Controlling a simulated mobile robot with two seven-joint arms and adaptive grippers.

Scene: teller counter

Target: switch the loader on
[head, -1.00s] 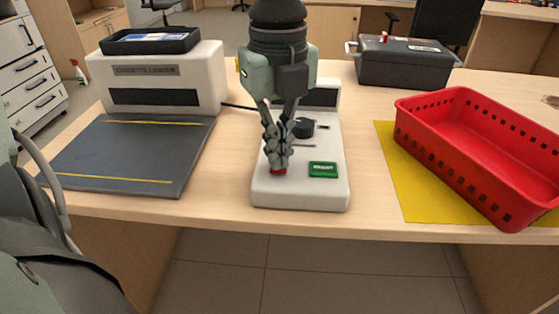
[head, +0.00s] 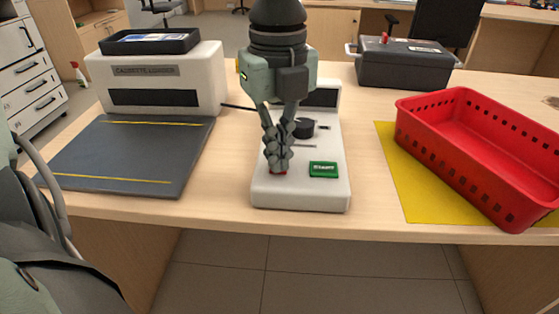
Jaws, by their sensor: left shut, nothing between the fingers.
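The cassette loader (head: 150,72) is a white box with a dark slot at the back left of the counter. A white control panel (head: 300,195) stands in the middle, with a green start button (head: 323,169), a black knob (head: 304,128) and a small red part (head: 284,172) at its front left. My left gripper (head: 278,165) points down, shut and empty, with its fingertips over the red part. The fingers hide most of the red part, and I cannot tell whether they press it. My right gripper is not in view.
A dark mat (head: 130,150) with yellow lines lies before the loader, and a black tray (head: 150,40) sits on top of it. A red basket (head: 480,160) stands on a yellow mat (head: 410,190) at right. A grey cash box (head: 403,65) is behind.

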